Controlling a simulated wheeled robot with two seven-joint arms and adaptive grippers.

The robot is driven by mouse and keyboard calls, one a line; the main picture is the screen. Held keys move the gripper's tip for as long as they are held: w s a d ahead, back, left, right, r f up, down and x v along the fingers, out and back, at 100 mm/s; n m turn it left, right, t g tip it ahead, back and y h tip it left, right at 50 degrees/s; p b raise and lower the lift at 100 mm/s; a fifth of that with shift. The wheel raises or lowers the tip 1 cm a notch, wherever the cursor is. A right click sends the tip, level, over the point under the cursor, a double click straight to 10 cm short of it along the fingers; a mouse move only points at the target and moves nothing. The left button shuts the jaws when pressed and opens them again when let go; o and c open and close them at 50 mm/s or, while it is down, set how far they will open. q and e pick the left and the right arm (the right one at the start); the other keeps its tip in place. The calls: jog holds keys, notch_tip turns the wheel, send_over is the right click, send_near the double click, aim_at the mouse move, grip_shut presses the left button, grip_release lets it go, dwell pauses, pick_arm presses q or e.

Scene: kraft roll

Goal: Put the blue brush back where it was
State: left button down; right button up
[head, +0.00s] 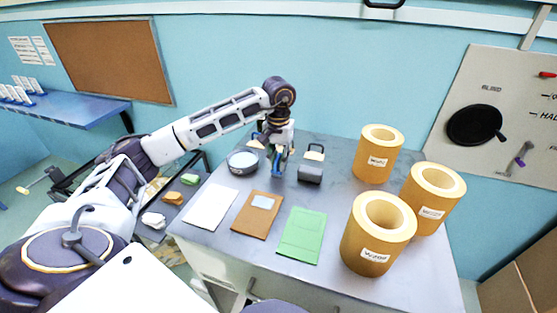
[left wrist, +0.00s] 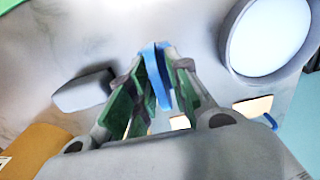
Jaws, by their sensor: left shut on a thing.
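My left gripper (head: 278,170) reaches over the grey table (head: 335,225), near its back edge between a round tin and a grey block. It is shut on a blue brush (head: 276,160). In the left wrist view the blue brush (left wrist: 156,76) stands as a narrow blue piece between the green-padded fingers (left wrist: 155,90). The fingers hide part of it, and I cannot tell whether it touches the table. Another small blue piece (left wrist: 270,121) shows beside a cream patch in that view. My right gripper is not in view.
The round tin (head: 243,161) stands left of the gripper, the dark grey block (head: 311,173) right. White (head: 210,207), brown (head: 257,213) and green (head: 302,235) flat items lie in front. Three kraft rolls (head: 378,235) stand at right. Clear tabletop lies between block and rolls.

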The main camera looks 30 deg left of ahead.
aim_at(279, 158)
pick_arm(q)
jog(key=c, duration=1.3)
grip_release()
notch_tip(279, 158, up, 9)
jog(key=shift+r, duration=1.6)
